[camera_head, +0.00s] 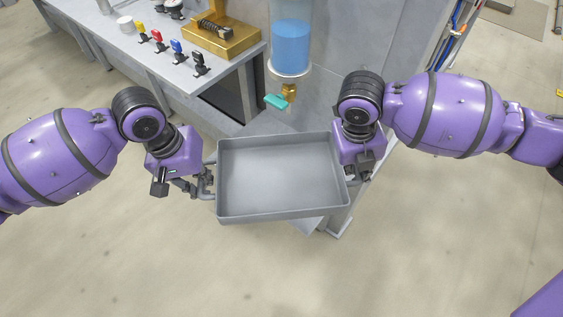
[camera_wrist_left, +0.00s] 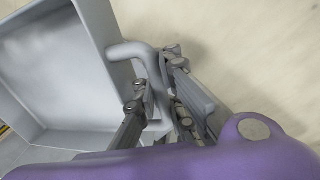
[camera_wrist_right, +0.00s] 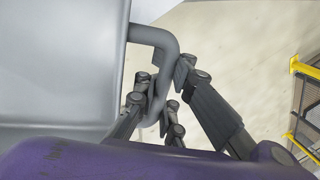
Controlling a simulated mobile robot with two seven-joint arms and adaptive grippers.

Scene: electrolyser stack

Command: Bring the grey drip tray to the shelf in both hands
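The grey drip tray (camera_head: 282,213) is a shallow, empty rectangular pan with a looped handle at each short end. It is level in front of me in the head view. My left gripper (camera_head: 206,184) is at its left end, its fingers closed on both sides of the left handle (camera_wrist_left: 131,50). My right gripper (camera_head: 354,176) is at its right end, its fingers closed around the right handle (camera_wrist_right: 152,36). Grey structure (camera_head: 339,222) shows below the tray's right front corner; the tray hides most of it, and I cannot tell whether it is the shelf.
A clear vessel of blue liquid (camera_head: 291,42) with a brass valve and teal lever (camera_head: 276,101) stands just behind the tray. A grey bench (camera_head: 187,67) with coloured clips and a brass fixture (camera_head: 222,38) is at back left. The floor in front is clear.

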